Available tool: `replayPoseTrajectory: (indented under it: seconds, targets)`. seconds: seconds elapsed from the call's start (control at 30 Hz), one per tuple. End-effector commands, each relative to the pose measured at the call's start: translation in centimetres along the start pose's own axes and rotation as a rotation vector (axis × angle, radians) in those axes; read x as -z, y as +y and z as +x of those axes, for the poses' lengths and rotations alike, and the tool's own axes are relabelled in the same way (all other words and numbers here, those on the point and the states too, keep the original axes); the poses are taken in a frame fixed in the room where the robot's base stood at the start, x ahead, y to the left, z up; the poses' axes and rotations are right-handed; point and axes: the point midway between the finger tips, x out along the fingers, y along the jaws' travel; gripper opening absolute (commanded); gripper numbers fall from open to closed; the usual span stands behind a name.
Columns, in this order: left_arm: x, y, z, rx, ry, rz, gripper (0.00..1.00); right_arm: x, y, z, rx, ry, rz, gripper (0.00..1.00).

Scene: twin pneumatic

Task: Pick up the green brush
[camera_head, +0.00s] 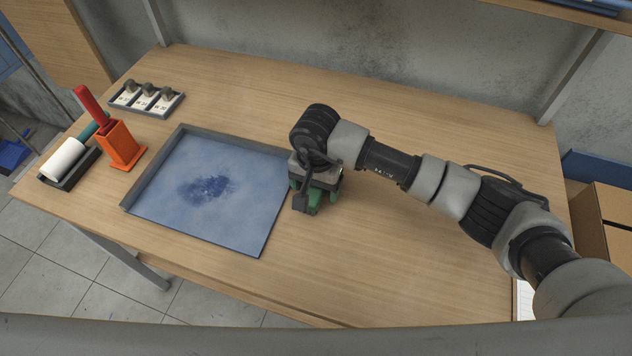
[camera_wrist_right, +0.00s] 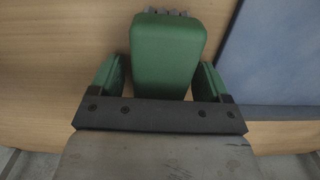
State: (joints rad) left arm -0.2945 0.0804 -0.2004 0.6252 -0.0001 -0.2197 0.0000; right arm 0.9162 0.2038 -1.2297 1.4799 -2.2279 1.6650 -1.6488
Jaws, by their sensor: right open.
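The green brush (camera_wrist_right: 168,52) stands out in the right wrist view as a rounded green block with a grey edge at its far end. My right gripper (camera_wrist_right: 160,66) is open, with one green finger on each side of the brush. A gap shows between the brush and each finger. In the head view the right gripper (camera_head: 316,186) is over the table just right of the blue tray, and a green part of the brush (camera_head: 316,208) shows below it. The gripper hides most of the brush there. My left gripper is not in view.
The blue tray (camera_head: 262,225) with a dark smudge lies left of the gripper. An orange holder (camera_head: 121,145) with a red handle, a white roller (camera_head: 62,158) and a small rack of labelled pieces (camera_head: 147,98) are farther left. The table's right side is mostly clear under my arm.

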Motion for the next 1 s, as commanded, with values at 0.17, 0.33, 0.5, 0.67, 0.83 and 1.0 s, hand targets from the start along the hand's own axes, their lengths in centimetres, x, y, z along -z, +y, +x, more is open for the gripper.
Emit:
replayPoseTrajectory:
  seconds: [0.17, 0.33, 0.5, 0.67, 0.83, 1.0]
  targets:
    - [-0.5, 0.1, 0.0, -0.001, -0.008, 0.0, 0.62, 0.0, 0.0, 0.0, 0.0, 0.0, 0.0, 0.67]
    - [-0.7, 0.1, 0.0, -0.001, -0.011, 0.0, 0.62, 0.0, 0.0, 0.0, 0.0, -0.001, 0.0, 0.41]
    - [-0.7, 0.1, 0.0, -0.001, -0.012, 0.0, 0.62, 0.0, 0.0, -0.1, 0.0, 0.0, 0.0, 0.22]
    - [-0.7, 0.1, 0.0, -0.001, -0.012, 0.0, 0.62, 0.0, 0.0, -0.1, 0.0, 0.0, 0.0, 0.22]
    - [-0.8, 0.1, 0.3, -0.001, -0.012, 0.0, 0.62, 0.0, 0.0, -0.6, 0.001, 0.0, 0.0, 0.22]
    - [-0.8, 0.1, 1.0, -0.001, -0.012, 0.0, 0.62, 0.1, 0.0, -2.7, 0.002, 0.005, -0.001, 0.22]
